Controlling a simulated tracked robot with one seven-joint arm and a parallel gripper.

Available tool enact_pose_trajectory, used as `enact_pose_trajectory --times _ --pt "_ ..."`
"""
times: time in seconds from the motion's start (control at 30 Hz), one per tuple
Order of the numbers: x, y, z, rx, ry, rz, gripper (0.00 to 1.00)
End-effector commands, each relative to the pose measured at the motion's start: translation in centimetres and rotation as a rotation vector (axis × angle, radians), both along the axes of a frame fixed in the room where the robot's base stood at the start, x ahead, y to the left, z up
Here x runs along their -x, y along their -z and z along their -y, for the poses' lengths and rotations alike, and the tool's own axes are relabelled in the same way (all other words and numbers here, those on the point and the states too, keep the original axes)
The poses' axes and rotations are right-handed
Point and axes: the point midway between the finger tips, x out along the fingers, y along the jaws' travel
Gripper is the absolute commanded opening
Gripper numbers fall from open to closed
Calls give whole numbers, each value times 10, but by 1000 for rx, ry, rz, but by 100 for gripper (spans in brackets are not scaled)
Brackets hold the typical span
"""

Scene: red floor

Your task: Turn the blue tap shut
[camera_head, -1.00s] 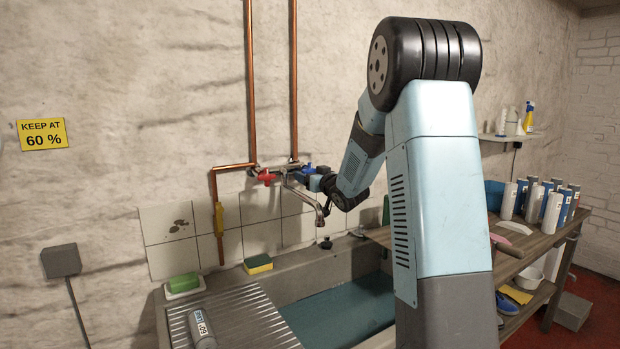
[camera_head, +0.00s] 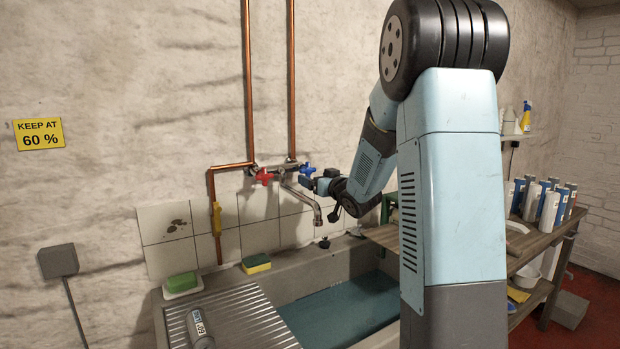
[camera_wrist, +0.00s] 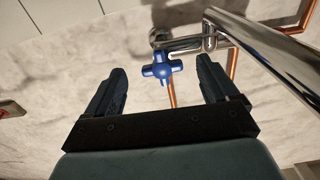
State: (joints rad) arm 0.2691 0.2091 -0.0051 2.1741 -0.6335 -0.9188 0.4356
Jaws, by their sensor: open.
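The blue tap (camera_head: 307,168) is a four-armed cross handle on the right end of the wall mixer. In the wrist view the blue tap (camera_wrist: 161,69) appears in the gap between my fingertips, apart from both fingers. My gripper (camera_head: 309,182) is open just in front of and slightly below the tap. In the wrist view both fingers of my gripper (camera_wrist: 161,68) show, spread wide with nothing held. The exact depth between fingertips and handle is hard to tell.
The red tap (camera_head: 264,176) sits at the mixer's left end. The chrome spout (camera_head: 308,200) hangs close below the blue tap, over the sink (camera_head: 345,310) of water. Copper pipes (camera_head: 291,80) run up the wall. A shelf table with several bottles (camera_head: 550,208) stands right.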

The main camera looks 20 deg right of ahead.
Motion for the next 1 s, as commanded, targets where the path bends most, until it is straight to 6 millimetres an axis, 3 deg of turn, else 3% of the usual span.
enact_pose_trajectory --times 0.2,0.4,0.6,1.0 --pt "43 0 10 0 3 -1 87" --pt "70 0 16 0 2 0 87" --pt "80 1 18 0 1 -2 87" --pt "81 1 18 0 1 -1 87"
